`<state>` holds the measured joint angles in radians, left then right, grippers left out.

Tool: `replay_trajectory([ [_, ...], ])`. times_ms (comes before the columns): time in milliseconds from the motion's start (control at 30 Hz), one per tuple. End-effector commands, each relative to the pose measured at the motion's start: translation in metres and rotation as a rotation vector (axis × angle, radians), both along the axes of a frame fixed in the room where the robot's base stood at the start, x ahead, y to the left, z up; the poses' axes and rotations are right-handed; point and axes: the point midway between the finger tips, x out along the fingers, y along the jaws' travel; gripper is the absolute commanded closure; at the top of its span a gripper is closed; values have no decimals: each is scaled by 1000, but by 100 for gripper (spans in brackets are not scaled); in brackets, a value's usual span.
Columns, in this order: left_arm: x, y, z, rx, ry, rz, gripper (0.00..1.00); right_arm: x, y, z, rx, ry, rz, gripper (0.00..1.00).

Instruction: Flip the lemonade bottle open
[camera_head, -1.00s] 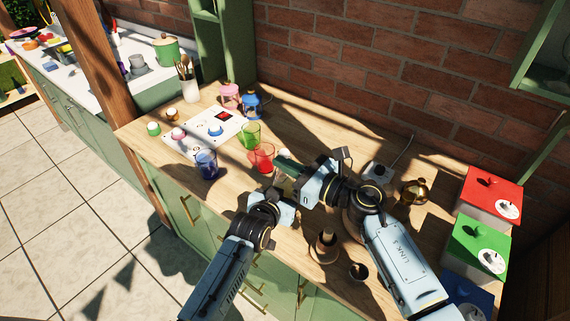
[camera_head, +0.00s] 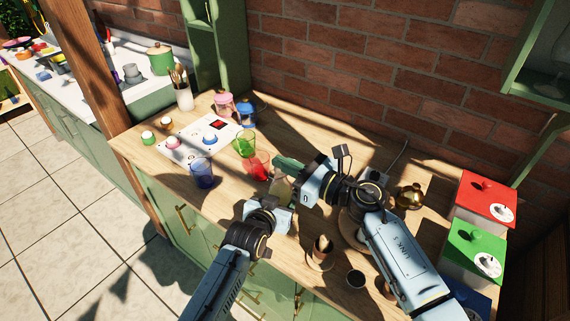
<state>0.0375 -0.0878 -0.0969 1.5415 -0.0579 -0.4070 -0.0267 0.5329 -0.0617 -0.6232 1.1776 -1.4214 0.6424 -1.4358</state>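The lemonade bottle (camera_head: 281,187) is clear with pale yellowish contents. It stands on the wooden counter between my two grippers, partly hidden by them. My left gripper (camera_head: 285,196) is low at the bottle's near side; its fingers are mostly hidden, so I cannot tell whether they grip it. My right gripper (camera_head: 289,165) comes from the right, with greenish finger parts above and just behind the bottle's top. I cannot make out its finger gap or the state of the bottle's lid.
Red (camera_head: 257,167), green (camera_head: 244,144) and blue (camera_head: 202,172) glasses stand left of the bottle. A white panel (camera_head: 196,143) lies behind them. Brown cups (camera_head: 321,253) stand near the front edge. Red-lidded (camera_head: 485,197) and green-lidded (camera_head: 474,247) boxes are at right.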

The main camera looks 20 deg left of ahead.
Motion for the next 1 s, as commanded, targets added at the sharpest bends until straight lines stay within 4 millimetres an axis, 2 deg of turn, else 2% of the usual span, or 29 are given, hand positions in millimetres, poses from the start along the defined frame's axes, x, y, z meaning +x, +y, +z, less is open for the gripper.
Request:
replay_trajectory([
  [200,-2,1,-4,3,11,1,90,2,-1,8,-1,-2,0,100],
  [533,-2,1,-5,3,12,1,90,2,-3,9,-2,-2,-1,100],
  [1000,-3,1,-6,3,14,1,90,-15,-52,23,-3,-2,-1,100],
])
